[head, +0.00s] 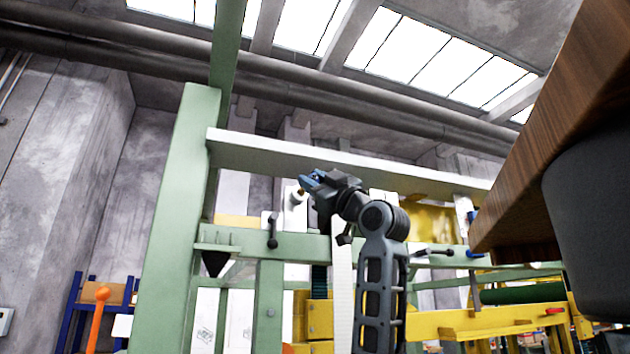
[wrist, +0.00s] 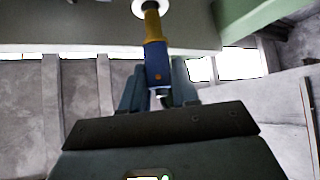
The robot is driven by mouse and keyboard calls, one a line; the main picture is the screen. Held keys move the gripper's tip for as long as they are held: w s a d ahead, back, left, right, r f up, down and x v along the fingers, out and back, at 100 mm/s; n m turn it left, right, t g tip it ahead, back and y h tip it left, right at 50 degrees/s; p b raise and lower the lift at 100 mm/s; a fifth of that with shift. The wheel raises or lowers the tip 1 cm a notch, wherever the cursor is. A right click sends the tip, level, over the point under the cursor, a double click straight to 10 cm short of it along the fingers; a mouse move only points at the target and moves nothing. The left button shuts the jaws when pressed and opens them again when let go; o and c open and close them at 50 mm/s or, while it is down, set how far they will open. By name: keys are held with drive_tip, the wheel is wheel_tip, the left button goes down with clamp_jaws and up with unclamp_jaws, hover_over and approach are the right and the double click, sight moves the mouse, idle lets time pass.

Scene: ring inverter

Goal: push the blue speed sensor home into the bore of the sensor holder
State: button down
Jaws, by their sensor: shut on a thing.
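The blue speed sensor (wrist: 158,72) has a blue body and a brass-yellow front part. In the wrist view it lies between the two fingers of my gripper (wrist: 158,92), with its brass end pointing up the picture. A round white sensor holder (wrist: 138,6) shows at the top edge, cut off by the frame. The brass end meets or overlaps it, and I cannot tell how deep it sits in the bore. In the head view my gripper (head: 312,181) is shut on the sensor beside the white holder (head: 294,196), and the sensor is mostly hidden.
A green frame (head: 178,200) stands left of my gripper, with a pale beam (head: 400,176) just above it. A dark handle (head: 272,230) sits on the frame below left. A brown wooden edge (head: 545,140) fills the right. Yellow rails (head: 480,322) lie low.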

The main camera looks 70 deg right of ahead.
drive_tip(key=shift+w+d, duration=1.35)
drive_tip(key=shift+d, duration=0.2)
drive_tip(key=c, duration=0.8)
unclamp_jaws()
drive_tip(key=shift+s+f, duration=0.1)
drive_tip(key=b+v, duration=0.2)
drive_tip(key=v, duration=0.5)
drive_tip(key=shift+s+a+f+b, duration=0.15)
drive_tip(key=shift+s+f+b, duration=0.05)
drive_tip(key=shift+b, duration=0.15)
